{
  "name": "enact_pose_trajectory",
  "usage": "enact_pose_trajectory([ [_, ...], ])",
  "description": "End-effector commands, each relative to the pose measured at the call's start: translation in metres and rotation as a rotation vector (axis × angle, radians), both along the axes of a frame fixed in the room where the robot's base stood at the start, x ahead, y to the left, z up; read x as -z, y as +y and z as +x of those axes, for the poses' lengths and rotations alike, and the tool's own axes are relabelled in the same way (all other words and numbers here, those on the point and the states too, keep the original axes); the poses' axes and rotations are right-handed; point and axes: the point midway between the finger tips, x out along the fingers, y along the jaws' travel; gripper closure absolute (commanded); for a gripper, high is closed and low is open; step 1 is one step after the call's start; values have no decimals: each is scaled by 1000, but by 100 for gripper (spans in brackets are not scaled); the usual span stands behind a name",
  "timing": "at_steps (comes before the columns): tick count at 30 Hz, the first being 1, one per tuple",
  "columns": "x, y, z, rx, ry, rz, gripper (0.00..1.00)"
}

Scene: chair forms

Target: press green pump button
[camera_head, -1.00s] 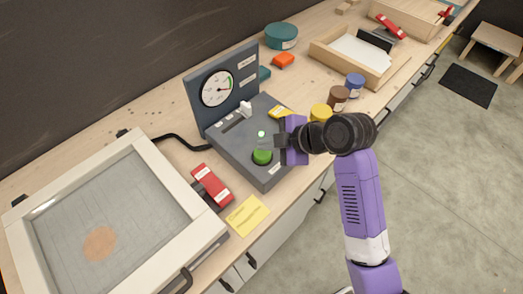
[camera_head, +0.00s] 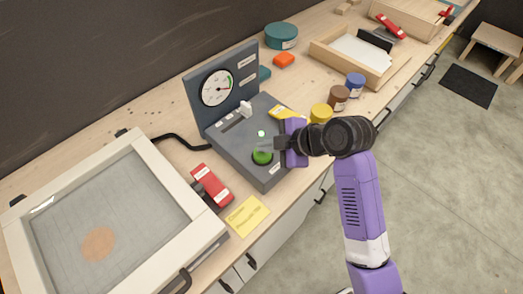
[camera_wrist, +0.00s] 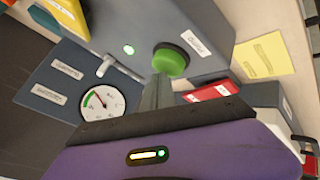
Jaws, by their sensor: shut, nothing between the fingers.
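The green pump button (camera_head: 262,157) is a round raised knob on the front part of a dark grey control box (camera_head: 228,147). A small green light (camera_head: 261,133) glows behind it. My gripper (camera_head: 266,146) is shut and empty, its fingertips close above the button in the head view. In the wrist view, the button (camera_wrist: 171,59) is just beyond the fingertips (camera_wrist: 158,82); I cannot tell whether they touch it. The box's upright panel carries a gauge (camera_head: 217,88), and a white lever (camera_head: 245,109) stands in a slot.
A framed glass-topped unit (camera_head: 60,215) lies at the left. A red-handled tool (camera_head: 212,184) and a yellow note (camera_head: 247,216) lie in front of the box.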

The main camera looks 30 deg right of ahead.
Motion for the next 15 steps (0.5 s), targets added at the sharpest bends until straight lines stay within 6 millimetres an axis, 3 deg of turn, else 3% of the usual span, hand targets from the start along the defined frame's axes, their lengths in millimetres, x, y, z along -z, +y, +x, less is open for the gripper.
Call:
enact_pose_trajectory([
  [15,7,0,0,-1,1,0,100],
])
